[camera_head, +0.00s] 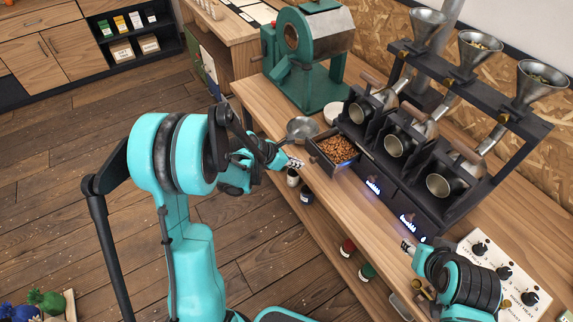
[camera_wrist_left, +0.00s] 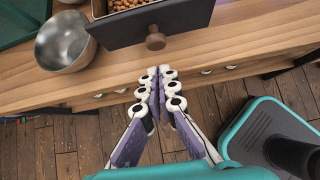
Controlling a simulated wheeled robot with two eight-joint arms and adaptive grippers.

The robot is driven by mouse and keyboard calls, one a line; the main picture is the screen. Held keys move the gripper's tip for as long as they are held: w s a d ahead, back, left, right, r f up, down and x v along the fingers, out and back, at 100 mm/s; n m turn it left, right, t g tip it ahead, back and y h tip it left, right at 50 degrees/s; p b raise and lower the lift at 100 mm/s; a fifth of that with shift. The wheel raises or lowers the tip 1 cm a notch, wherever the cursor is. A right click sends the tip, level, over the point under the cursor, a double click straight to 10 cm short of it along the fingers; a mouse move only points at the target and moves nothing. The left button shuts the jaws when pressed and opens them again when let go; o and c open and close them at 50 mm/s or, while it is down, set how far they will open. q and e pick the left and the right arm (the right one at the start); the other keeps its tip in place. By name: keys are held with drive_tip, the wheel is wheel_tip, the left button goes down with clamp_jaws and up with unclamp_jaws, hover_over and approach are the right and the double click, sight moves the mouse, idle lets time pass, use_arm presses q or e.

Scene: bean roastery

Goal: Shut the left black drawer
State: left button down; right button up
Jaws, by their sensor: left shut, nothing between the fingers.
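The left black drawer (camera_head: 320,158) is pulled out of the black dispenser stand on the wooden counter and holds brown beans (camera_head: 338,149). In the left wrist view its dark front (camera_wrist_left: 188,20) carries a round wooden knob (camera_wrist_left: 156,39). My left gripper (camera_head: 295,163) is shut and empty, in front of the drawer. Its fingertips (camera_wrist_left: 160,72) point at the knob, with a small gap between them and it. My right gripper (camera_head: 407,247) is by the counter's front edge, below the other drawers; its finger opening is too small to judge.
A metal bowl (camera_wrist_left: 65,42) stands beside the drawer; it also shows in the head view (camera_head: 302,128). A green roaster (camera_head: 312,60) stands behind it. Metal cups (camera_head: 398,144) and funnels (camera_head: 480,47) sit on the stand. A knobbed control panel (camera_head: 500,270) is at right.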

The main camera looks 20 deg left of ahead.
sight(332, 154)
use_arm(q)
drive_tip(key=shift+w+d, duration=0.9)
drive_tip(key=shift+w, duration=0.15)
drive_tip(key=shift+d, duration=0.1)
drive_tip(key=w+d, duration=0.2)
drive_tip(key=w, duration=0.1)
drive_tip(key=w+d, duration=0.3)
drive_tip(key=w+d+b, duration=0.1)
drive_tip(key=w+d, duration=0.1)
drive_tip(key=w, duration=0.1)
drive_tip(key=shift+w+d, duration=0.25)
drive_tip(key=shift+w, duration=0.15)
drive_tip(key=shift+w+r, duration=0.1)
